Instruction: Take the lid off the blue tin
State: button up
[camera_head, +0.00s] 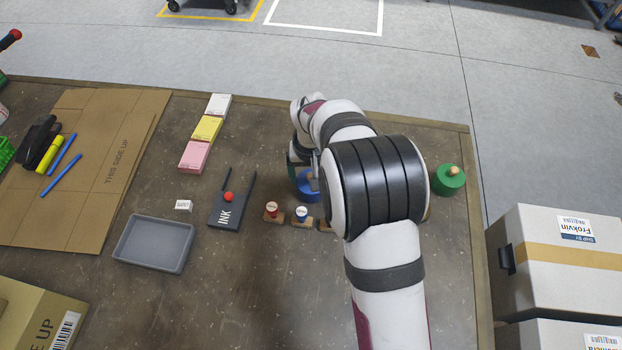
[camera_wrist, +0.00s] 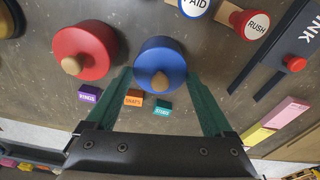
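The blue tin (camera_wrist: 172,52) stands on the table in the wrist view, its blue lid on top with a round wooden knob (camera_wrist: 160,82). In the head view a part of the blue tin (camera_head: 307,186) shows beside my arm, which hides the rest. My gripper (camera_wrist: 161,76) is open, with its two dark green fingers spread on either side of the lid knob. Nothing is held between them. Whether the fingertips are above the lid or level with it, I cannot tell.
A red tin (camera_wrist: 84,48) with a wooden knob stands close beside the blue one. Small purple, orange (camera_wrist: 133,98) and teal labelled blocks lie nearby. Stamps (camera_head: 272,210), an ink pad (camera_head: 226,212) and a grey tray (camera_head: 153,243) lie left; a green tin (camera_head: 447,182) stands right.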

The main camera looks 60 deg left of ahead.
jog(key=c, duration=0.5)
